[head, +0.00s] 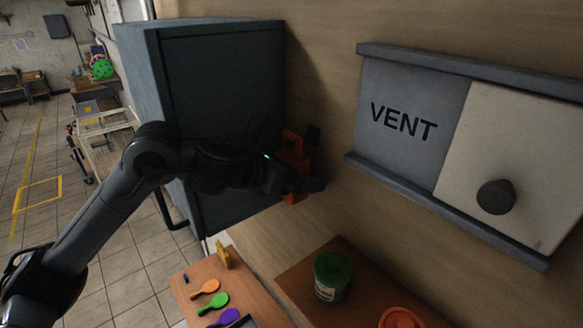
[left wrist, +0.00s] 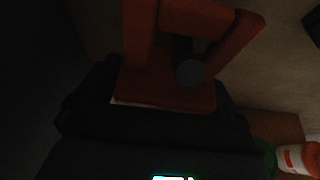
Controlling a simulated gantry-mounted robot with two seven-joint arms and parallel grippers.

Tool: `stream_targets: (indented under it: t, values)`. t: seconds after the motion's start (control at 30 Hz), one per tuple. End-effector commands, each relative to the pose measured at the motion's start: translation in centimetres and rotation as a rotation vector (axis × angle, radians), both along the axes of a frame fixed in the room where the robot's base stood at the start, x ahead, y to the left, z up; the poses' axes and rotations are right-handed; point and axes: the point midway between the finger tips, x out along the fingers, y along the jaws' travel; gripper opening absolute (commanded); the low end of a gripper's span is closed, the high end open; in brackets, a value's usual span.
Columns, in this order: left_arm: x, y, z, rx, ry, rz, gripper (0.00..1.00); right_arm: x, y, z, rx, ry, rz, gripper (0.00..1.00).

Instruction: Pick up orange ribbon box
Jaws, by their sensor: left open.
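The orange ribbon box (head: 292,146) is a red-orange piece against the wooden wall, beside the large blue-grey cabinet. It also fills the upper middle of the left wrist view (left wrist: 165,88), with a round grey knob on its front. My left gripper (head: 303,182) is open at the box's lower part. In the dark left wrist view, its black fingers appear on both sides of the box's lower end. I cannot tell whether they touch it. The gripper and wrist partly hide the box in the head view. My right gripper is not in view.
The cabinet (head: 222,100) stands close behind my left arm. A grey VENT panel (head: 410,115) with a knob juts from the wall at right. Below are a green-lidded can (head: 332,275), an orange lid (head: 400,318) and coloured paddles (head: 213,303) on wooden surfaces.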

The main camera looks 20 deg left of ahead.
Motion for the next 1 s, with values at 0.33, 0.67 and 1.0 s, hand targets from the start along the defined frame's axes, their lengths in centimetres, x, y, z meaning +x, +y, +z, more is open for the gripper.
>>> stream_targets:
  t: [0.33, 0.67, 1.0]
  values:
    - [0.07, 0.00, -0.08, 0.000, 0.000, 0.001, 0.77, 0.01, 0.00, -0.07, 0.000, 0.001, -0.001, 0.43]
    - [0.06, 0.01, 0.00, -0.001, -0.002, 0.001, 0.36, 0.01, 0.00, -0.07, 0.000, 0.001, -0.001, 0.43]
    - [0.08, 0.00, 0.29, -0.001, -0.003, 0.001, 0.36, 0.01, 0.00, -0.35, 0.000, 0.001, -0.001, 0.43]
